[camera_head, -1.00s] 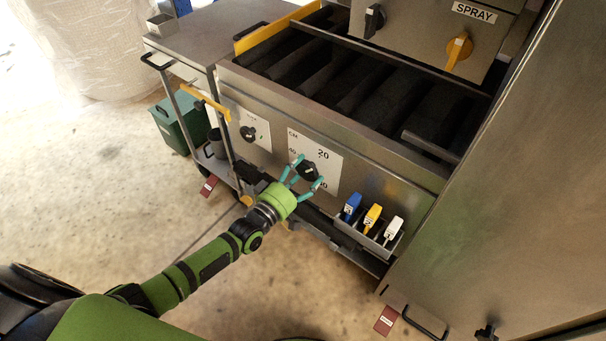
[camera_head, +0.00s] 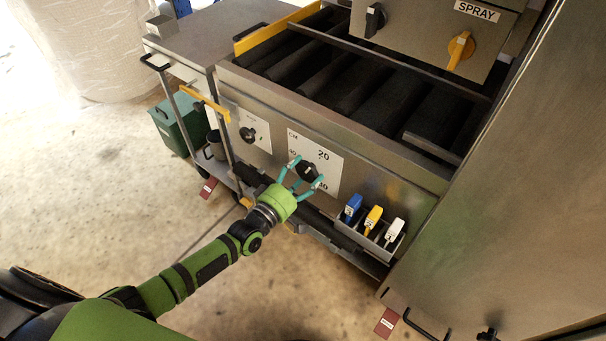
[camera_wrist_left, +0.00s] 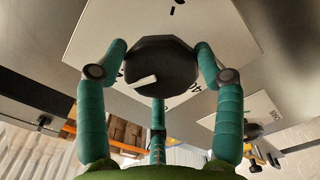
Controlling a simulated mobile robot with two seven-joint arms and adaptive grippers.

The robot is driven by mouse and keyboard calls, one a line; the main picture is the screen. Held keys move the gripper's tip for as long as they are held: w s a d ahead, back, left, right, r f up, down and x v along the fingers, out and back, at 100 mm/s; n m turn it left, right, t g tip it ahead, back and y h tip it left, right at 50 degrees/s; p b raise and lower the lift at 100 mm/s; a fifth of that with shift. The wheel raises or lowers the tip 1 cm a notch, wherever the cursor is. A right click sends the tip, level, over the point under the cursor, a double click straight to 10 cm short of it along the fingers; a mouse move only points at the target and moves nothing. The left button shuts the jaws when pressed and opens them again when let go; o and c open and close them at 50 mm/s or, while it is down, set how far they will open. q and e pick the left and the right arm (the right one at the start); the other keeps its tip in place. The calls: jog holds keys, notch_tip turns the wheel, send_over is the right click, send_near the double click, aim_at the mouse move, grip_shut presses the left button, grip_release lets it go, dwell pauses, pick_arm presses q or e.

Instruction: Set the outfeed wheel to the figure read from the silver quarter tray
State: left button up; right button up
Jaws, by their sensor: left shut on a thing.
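The wheel with the CM scale is a black knob (camera_head: 308,170) on a white plate (camera_head: 328,161) on the machine's front. The plate shows CM, 20 and 40, with other figures partly covered. My left gripper (camera_head: 304,175) has its teal fingers around this knob. In the left wrist view the dark knob (camera_wrist_left: 161,64) sits between the fingers, and a white pointer mark shows on its face. A second black knob (camera_head: 248,134) sits on a smaller plate to the left. I cannot make out a silver quarter tray. My right gripper is not in view.
A tray holder with blue (camera_head: 352,207), yellow (camera_head: 373,217) and white (camera_head: 394,231) tools hangs right of the knob. A trolley (camera_head: 190,50) stands at the left, with a green bin (camera_head: 178,125) beside it. Above are dark rollers (camera_head: 350,84) and the SPRAY panel (camera_head: 430,30).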

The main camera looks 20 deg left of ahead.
pick_arm(q)
jog(key=o, duration=1.1)
jog(key=shift+s+d+f, duration=0.25)
jog(key=shift+d+f, duration=0.15)
jog(key=shift+r, duration=0.15)
jog(key=shift+s+a, duration=0.2)
jog(key=shift+s, duration=0.05)
jog(key=v, duration=1.1)
jog(key=shift+s+r, duration=0.1)
jog(key=shift+s, duration=0.1)
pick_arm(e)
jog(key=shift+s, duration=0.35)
